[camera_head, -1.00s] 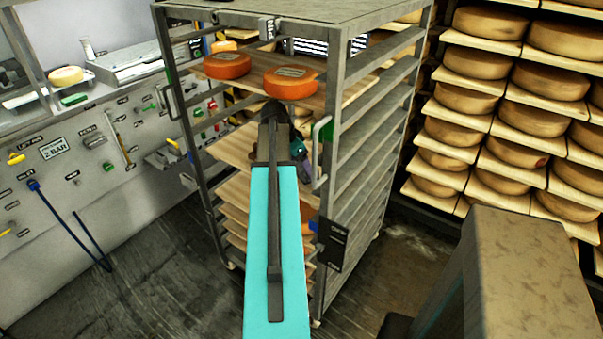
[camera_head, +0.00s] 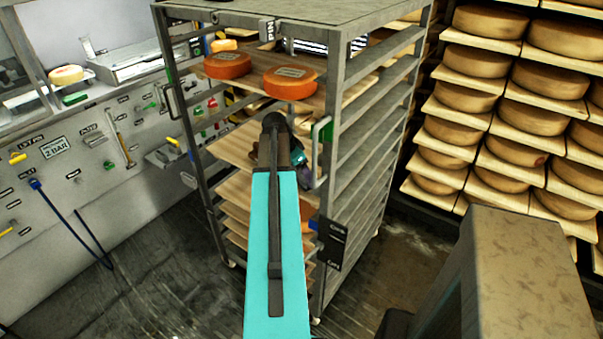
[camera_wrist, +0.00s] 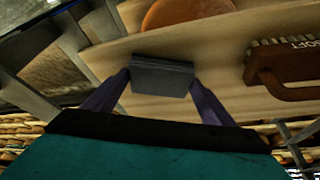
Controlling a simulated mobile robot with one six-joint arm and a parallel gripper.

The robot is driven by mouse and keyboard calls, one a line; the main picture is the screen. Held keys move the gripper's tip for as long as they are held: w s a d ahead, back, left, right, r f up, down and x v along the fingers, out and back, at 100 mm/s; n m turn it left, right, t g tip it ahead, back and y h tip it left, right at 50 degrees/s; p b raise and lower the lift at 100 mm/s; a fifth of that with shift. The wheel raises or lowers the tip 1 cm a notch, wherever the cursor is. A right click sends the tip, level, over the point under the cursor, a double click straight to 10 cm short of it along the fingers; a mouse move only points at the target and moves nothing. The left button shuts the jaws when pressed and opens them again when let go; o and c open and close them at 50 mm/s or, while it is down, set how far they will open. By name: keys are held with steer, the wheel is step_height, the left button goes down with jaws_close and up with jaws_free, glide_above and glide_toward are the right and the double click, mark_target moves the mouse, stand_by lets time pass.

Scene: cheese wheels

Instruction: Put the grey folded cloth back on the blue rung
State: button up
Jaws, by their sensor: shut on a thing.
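The grey folded cloth (camera_wrist: 162,80) shows in the wrist view as a small dark grey block. My gripper (camera_wrist: 160,76) is shut on it, with one purple finger at each side. The cloth is in front of a pale wooden board (camera_wrist: 225,45); I cannot tell whether it touches it. In the head view my arm hides the cloth, and only part of my gripper (camera_head: 303,168) shows at the rack's open front. A small blue patch (camera_head: 313,225) shows on the rack's front right post, beside a dark hanging card; I cannot tell whether it is the blue rung.
The metal rack (camera_head: 345,120) stands around the boards, its posts close to my arm. Two orange cheeses (camera_head: 290,82) sit on an upper board. A brown brush (camera_wrist: 285,75) lies right of the cloth. Cheese shelves (camera_head: 500,110) stand right; a wall panel (camera_head: 75,165) is left.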

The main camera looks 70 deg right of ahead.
steer(key=shift+f, duration=0.15)
steer(key=o, duration=0.9)
steer(key=shift+r, duration=0.25)
steer(key=shift+w+a+r, duration=0.15)
steer(key=shift+a+r, duration=0.05)
steer(key=shift+r, duration=0.3)
steer(key=b+v, duration=0.1)
steer(key=v, duration=0.2)
steer(key=shift+w+a+r, duration=0.1)
steer(key=shift+a+r, duration=0.05)
steer(key=shift+r, duration=0.1)
steer(key=w+a, duration=0.2)
steer(key=a, duration=0.1)
steer(key=w+a+b, duration=0.1)
steer(key=w+a, duration=0.2)
steer(key=w+a+b, duration=0.1)
steer(key=w+a, duration=0.1)
steer(key=a, duration=0.1)
steer(key=shift+w+a, duration=0.15)
steer(key=shift+a, duration=0.15)
